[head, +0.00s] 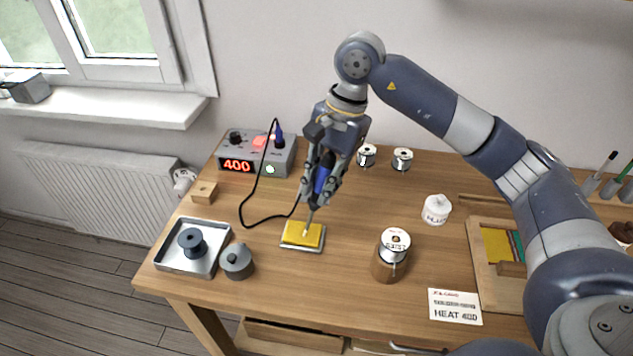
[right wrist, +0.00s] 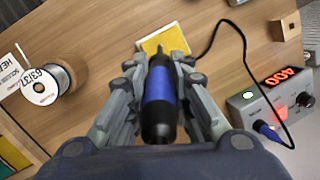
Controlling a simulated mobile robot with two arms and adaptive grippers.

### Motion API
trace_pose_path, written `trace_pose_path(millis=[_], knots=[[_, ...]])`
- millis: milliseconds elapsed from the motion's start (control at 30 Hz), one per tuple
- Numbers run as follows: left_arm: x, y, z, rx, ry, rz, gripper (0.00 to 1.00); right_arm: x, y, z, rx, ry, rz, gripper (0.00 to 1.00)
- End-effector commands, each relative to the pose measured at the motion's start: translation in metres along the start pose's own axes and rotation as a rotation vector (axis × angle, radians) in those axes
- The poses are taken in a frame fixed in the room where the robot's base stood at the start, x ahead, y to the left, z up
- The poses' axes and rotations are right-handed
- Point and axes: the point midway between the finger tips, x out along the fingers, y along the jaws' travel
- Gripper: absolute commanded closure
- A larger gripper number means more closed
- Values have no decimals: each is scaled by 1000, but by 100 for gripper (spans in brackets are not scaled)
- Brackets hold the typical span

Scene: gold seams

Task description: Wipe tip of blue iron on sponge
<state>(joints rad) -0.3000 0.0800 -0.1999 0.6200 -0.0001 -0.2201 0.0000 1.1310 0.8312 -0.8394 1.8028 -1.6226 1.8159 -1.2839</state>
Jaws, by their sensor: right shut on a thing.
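My right gripper (head: 322,185) is shut on the blue iron (head: 322,177) and holds it tip down over the sponge. The iron also shows in the right wrist view (right wrist: 159,95), between the fingers, its tip toward the sponge. The yellow sponge (head: 302,234) lies in a small metal tray on the table, and it shows partly in the right wrist view (right wrist: 165,43). The iron's tip is at the sponge's upper middle in the head view. I cannot tell for sure whether it touches. My left gripper is not in view.
The soldering station (head: 255,155) reads 400, and a black cord runs from it to the iron. A solder spool (head: 392,255) on a wooden holder stands right of the sponge. A "HEAT 400" card (head: 455,307) lies at front right.

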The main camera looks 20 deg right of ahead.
Motion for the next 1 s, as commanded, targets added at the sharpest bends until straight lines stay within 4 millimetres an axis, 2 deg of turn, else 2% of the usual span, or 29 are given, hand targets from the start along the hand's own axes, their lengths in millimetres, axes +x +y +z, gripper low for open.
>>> trace_pose_path(millis=[500, 833, 1000], knots=[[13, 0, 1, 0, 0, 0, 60, -3, 18, -8, 1, 1, 0, 100], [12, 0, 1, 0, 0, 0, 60, -4, 19, -8, 0, 1, 0, 100], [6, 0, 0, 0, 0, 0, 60, -13, 17, -6, 0, 1, -1, 100]])
